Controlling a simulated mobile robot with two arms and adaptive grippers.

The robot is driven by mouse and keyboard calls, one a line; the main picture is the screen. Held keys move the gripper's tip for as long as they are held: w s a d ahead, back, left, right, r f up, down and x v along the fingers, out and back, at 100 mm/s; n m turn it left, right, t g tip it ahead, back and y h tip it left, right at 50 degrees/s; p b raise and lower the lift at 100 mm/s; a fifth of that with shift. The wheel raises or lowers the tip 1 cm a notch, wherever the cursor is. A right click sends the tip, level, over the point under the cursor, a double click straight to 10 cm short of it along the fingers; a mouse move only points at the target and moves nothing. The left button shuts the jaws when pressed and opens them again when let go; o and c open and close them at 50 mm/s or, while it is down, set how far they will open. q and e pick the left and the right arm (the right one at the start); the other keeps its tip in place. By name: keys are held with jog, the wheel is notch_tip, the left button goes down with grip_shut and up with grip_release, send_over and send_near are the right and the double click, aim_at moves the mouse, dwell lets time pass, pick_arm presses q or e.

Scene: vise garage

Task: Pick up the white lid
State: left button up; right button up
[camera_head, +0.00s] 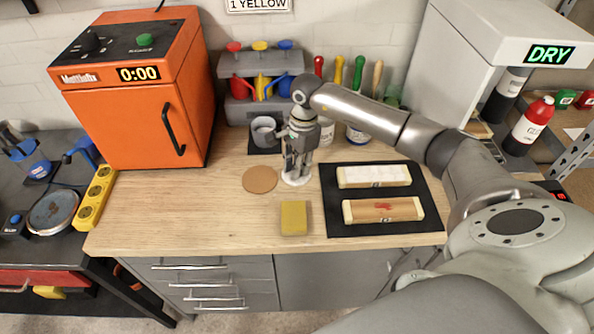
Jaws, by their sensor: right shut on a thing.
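The white lid (294,180) is a small pale disc on the wooden workbench, just right of a round brown disc. My right gripper (297,174) points straight down over it, its fingertips at the lid and shut on it. The fingers cover much of the lid. I cannot tell whether the lid still touches the bench. My left gripper is not in view.
A yellow sponge (294,217) and the brown disc (260,179) lie close by. A black mat (374,231) with two blocks is to the right. A grey mug (264,134) stands behind.

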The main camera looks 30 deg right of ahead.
jog(key=shift+s+f, duration=0.2)
jog(key=shift+f, duration=0.05)
